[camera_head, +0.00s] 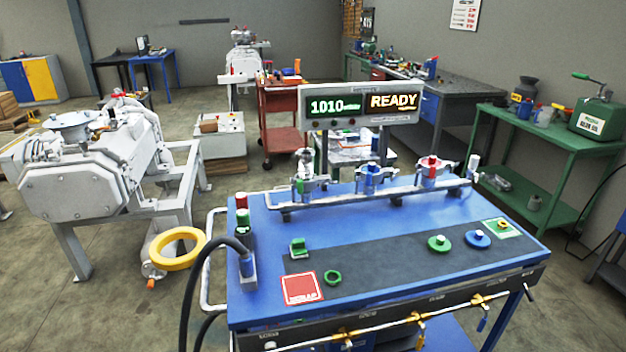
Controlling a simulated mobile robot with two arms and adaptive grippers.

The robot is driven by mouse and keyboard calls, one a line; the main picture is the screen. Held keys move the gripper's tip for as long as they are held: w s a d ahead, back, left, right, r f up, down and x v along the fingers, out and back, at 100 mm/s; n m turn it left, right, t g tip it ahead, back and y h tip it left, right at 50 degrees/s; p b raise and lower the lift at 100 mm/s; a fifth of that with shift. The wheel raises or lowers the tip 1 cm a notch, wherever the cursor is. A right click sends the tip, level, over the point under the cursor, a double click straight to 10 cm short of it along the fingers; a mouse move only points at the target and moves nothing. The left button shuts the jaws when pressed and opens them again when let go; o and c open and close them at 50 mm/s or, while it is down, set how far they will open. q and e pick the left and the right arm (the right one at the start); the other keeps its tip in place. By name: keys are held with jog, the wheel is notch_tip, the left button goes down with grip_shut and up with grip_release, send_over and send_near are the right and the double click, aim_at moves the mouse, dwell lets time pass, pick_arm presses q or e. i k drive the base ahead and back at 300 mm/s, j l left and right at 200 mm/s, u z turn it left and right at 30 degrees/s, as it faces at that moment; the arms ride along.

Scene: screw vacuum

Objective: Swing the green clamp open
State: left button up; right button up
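Three clamps stand in a row on a rail along the back of the blue bench (390,310). The left clamp (306,184) shows a small green part and seems to be the green one. A grey fitting (305,157) rises above it. The middle clamp (371,178) has blue parts, and the right clamp (433,172) has a red top. At this size I cannot tell whether the left clamp is open or closed. Neither of my grippers is in view.
On the bench are a green block (299,248), green ring (333,277), green disc (439,243), blue disc (478,238) and red scrap pad (302,289). A signal light (243,215) and black hose (199,275) stand at left. The display (361,104) reads READY.

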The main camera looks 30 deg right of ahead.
aim_at(301, 186)
jog(key=l+u, duration=0.1)
jog(key=l, duration=0.5)
jog(key=l+u, duration=0.1)
jog(key=l, duration=0.5)
jog(key=k+l+u, duration=0.15)
jog(key=l, duration=0.4)
jog(key=l+u, duration=0.1)
jog(key=l, duration=0.5)
